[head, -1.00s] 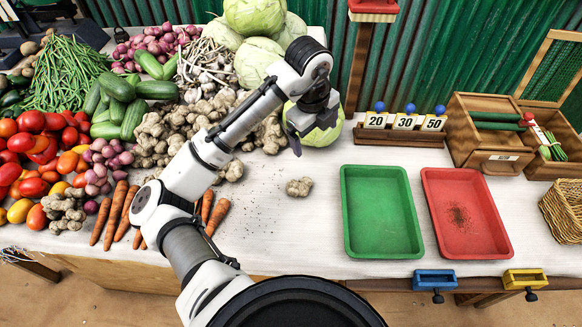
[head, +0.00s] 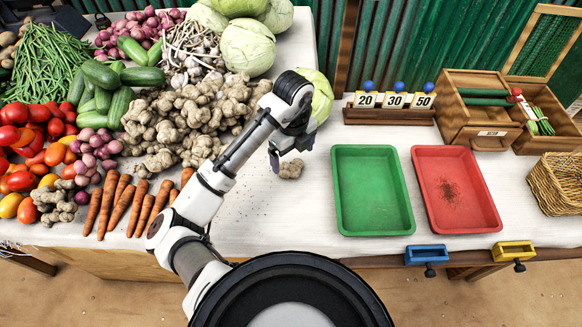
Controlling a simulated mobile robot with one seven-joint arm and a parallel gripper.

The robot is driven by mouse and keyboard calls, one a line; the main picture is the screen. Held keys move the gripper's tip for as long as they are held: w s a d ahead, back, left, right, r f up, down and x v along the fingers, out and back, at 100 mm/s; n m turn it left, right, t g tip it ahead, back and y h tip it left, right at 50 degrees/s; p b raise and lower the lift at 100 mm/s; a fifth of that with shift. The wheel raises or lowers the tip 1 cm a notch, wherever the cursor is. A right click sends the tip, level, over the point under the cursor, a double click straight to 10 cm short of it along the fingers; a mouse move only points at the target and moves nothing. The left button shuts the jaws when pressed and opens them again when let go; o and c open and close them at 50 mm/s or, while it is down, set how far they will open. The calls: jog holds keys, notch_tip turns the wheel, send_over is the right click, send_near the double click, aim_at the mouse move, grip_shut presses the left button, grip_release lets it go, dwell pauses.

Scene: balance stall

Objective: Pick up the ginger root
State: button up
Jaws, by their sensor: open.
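A small, knobbly tan ginger root (head: 291,169) lies alone on the white tabletop, left of the green tray. A large pile of similar ginger roots (head: 170,125) lies to its left. My gripper (head: 274,166) is open, with its fingers pointing down just left of the lone root in the picture. The fingers overlap the root's left edge in this view. I cannot tell how high they are above the table or whether they touch it. Nothing shows between the fingers.
A green tray (head: 337,190) and a red tray (head: 488,205) stand to the right. Cabbages (head: 248,48) lie behind my arm, carrots (head: 122,208) to the left. A rack of number cards (head: 391,116) stands behind the trays. White table between root and green tray is clear.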

aim_at(291, 165)
jog(key=shift+s+a+f, duration=0.1)
jog(key=shift+f, duration=0.95)
jog(key=shift+s+a+f, duration=0.1)
jog(key=shift+f, duration=0.9)
jog(key=c, duration=1.1)
